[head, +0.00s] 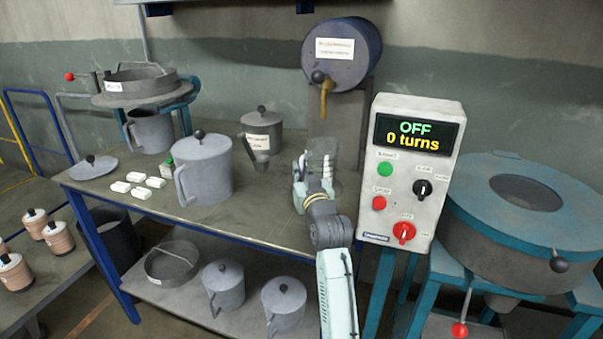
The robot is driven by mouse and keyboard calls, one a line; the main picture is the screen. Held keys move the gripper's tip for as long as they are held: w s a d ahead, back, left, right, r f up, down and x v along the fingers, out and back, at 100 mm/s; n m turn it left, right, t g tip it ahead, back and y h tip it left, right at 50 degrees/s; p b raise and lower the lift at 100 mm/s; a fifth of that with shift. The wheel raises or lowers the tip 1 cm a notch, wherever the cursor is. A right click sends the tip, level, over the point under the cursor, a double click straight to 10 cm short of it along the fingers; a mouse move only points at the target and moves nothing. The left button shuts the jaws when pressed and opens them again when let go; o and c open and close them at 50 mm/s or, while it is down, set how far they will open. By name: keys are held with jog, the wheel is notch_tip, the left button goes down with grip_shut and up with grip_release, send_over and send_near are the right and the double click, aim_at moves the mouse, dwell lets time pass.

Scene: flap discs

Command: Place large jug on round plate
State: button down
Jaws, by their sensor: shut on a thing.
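A big grey lidded jug (205,172) with a black knob and a side handle stands upright on the table, left of my gripper. My gripper (318,165) is over the right part of the table, in front of the barrel's stand and clear of this jug. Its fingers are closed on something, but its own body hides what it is. I cannot tell for sure which thing is the round plate. A flat round grey disc with a knob (94,166) lies at the table's left end, and a wide round plate (142,92) is raised at the back left.
A blue barrel (345,55) with a tap stands behind my gripper. A control box (411,168) reading "OFF 0 turns" is close on the right. White blocks (140,184) and a lidded canister (262,128) are on the table. Smaller jugs (224,286) are on the lower shelf.

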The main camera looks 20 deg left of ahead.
jog(key=shift+f, duration=0.55)
jog(key=c, duration=1.7)
grip_release()
jog(key=shift+a+f, duration=0.1)
jog(key=shift+f, duration=0.15)
jog(key=shift+r, duration=0.2)
jog(key=v, duration=0.4)
jog(key=r+b+v, duration=0.1)
jog(key=v, duration=0.3)
jog(key=b+v, duration=0.1)
jog(key=v, duration=0.3)
jog(key=shift+r, duration=0.35)
